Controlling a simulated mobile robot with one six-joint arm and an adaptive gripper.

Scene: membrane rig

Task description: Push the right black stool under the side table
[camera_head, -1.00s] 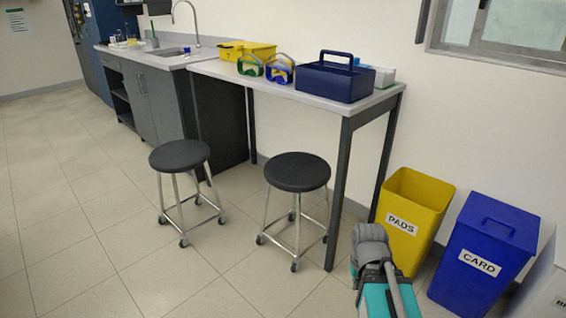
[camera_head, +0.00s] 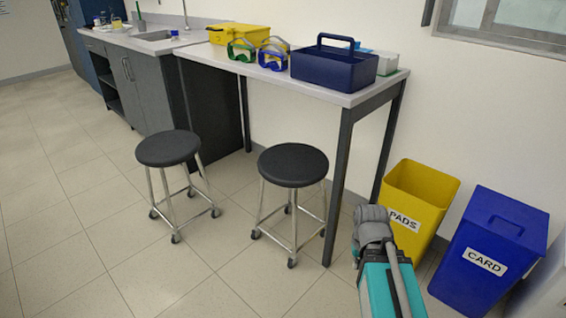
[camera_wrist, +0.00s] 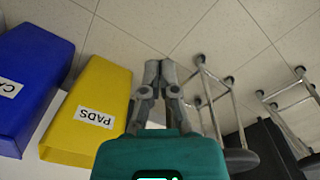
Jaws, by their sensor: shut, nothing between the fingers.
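The right black stool (camera_head: 292,165) stands upright at the front of the side table (camera_head: 300,88), just left of its dark front leg. Its round black seat is lower than the tabletop; I cannot tell how much of it lies beneath. The same stool shows in the wrist view (camera_wrist: 238,160), right of my gripper, with its chrome legs and castors. My gripper (camera_wrist: 160,66) is shut and empty, with bare floor beyond its tips and apart from the stool in the picture. In the head view my arm is at the bottom right, right of the table leg.
A second black stool (camera_head: 168,148) stands to the left. A yellow PADS bin (camera_head: 430,195) and blue CARD bin (camera_head: 480,275) stand right of the table. The table holds a blue caddy (camera_head: 335,70), goggles and a yellow box (camera_head: 240,34). Floor in front is clear.

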